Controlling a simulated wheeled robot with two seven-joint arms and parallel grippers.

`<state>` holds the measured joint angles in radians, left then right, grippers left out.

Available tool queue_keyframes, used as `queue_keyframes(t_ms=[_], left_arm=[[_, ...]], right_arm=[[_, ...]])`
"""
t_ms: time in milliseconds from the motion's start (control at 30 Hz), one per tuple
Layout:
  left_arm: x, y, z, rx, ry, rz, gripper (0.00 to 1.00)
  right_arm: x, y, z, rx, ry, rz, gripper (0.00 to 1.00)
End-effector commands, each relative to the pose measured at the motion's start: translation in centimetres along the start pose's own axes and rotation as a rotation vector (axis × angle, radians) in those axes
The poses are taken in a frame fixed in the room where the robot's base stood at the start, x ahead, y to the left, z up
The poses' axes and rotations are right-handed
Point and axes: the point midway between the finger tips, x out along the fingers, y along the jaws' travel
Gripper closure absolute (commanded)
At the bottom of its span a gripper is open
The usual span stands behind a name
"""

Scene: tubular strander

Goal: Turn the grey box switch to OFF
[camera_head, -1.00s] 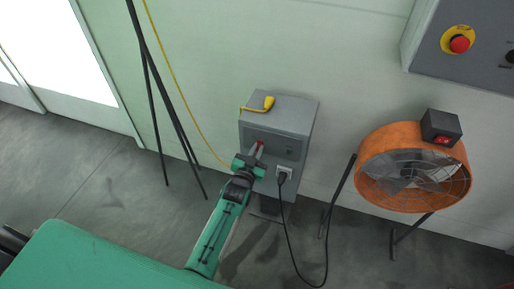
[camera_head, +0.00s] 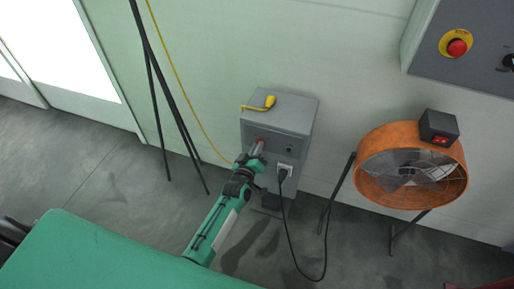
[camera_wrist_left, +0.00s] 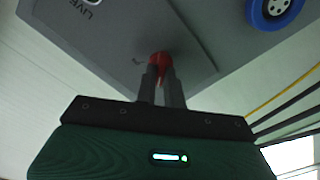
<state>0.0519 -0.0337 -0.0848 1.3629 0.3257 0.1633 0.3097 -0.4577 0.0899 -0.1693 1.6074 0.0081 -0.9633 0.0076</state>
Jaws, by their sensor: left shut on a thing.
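The grey box (camera_head: 290,118) stands against the wall in the middle of the head view. Its red switch handle (camera_head: 260,141) is on the front face, on the left side. My left gripper (camera_head: 256,150) is at that face, with its fingers shut on the red handle. In the left wrist view the handle (camera_wrist_left: 158,59) shows between the fingertips of the gripper (camera_wrist_left: 161,72), against the grey panel (camera_wrist_left: 190,45). The fingers hide part of the handle, and I cannot read an OFF mark. My right gripper is not in view.
A black plug (camera_head: 283,173) with a hanging cable is in the front socket, close to my gripper. An orange fan (camera_head: 370,178) stands to the right, a dark tripod (camera_head: 160,95) to the left. A control cabinet (camera_head: 430,55) hangs upper right.

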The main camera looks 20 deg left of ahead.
Motion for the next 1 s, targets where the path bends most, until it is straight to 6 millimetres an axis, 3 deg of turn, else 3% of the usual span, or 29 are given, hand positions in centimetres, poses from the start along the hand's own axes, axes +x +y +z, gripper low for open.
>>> queue_keyframes(t_ms=[333,833,900,967,1000], left_arm=[[-0.01,-0.12,0.02,-0.123,0.0,-0.001,1.0],[-0.01,-0.12,0.03,-0.142,0.0,-0.001,1.0],[-0.01,-0.12,0.02,-0.142,0.0,-0.001,0.8],[-0.01,-0.12,0.02,-0.141,0.0,-0.001,0.68],[-0.01,-0.11,0.02,-0.141,0.0,-0.001,0.68]], right_arm=[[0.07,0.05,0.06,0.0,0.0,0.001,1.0],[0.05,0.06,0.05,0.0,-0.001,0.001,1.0],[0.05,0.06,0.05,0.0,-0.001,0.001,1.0],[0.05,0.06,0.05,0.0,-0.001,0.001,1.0],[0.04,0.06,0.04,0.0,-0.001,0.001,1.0]])
